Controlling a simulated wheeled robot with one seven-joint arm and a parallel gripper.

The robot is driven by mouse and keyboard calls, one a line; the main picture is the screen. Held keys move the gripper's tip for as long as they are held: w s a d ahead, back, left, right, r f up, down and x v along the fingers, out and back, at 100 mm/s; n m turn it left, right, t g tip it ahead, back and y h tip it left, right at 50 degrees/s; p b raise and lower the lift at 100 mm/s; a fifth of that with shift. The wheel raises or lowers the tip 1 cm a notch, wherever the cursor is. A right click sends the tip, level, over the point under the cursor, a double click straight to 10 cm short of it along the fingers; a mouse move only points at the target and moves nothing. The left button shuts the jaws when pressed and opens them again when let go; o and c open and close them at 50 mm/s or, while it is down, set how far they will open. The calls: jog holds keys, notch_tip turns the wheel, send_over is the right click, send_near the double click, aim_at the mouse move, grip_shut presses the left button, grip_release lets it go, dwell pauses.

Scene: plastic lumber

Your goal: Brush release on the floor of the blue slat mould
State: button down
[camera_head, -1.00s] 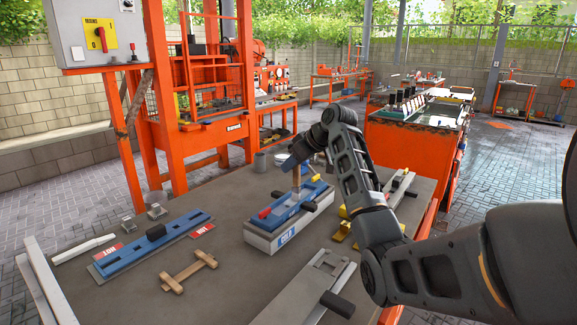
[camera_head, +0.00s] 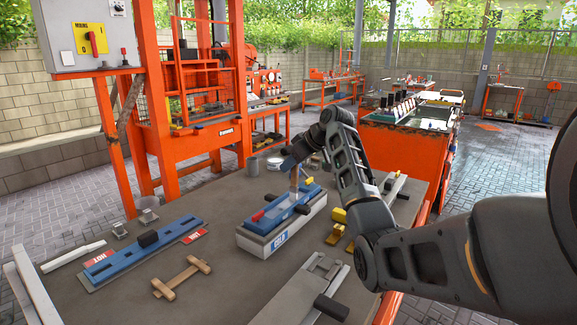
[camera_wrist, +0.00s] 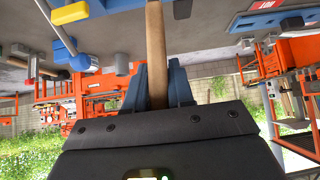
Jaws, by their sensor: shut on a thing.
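My gripper (camera_head: 296,158) is shut on the wooden handle of a brush. In the wrist view the handle (camera_wrist: 155,45) stands between the blue fingers (camera_wrist: 153,88); the bristles are out of sight. In the head view the brush reaches down over the far half of a blue mould (camera_head: 273,218) on a pale block, at the table's middle. I cannot tell whether the bristles touch its floor. This mould has a red piece and a black knob. A second long blue mould (camera_head: 117,266) lies at the left beside red HOT labels, with a black block on top.
A small wooden frame (camera_head: 181,277) lies in front of the moulds. A grey mould (camera_head: 303,288) with a black handle is at the front. Yellow pieces (camera_head: 336,233) lie right of the middle mould. Metal cups and pots stand at the back edge.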

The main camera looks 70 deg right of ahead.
jog(key=shift+s+d+b, duration=0.2)
jog(key=shift+s+d, duration=0.1)
jog(key=shift+d, duration=0.55)
jog(key=shift+s+d+b, duration=0.2)
jog(key=shift+s+d, duration=0.05)
jog(key=shift+d, duration=0.65)
jog(key=shift+s+d+b, duration=0.2)
jog(key=shift+s+d, duration=0.1)
jog(key=shift+d, duration=0.55)
jog(key=shift+a, duration=0.1)
jog(key=shift+w+a+p, duration=0.3)
jog(key=shift+a+p, duration=0.2)
jog(key=shift+r+p, duration=0.6)
jog(key=shift+r, duration=0.1)
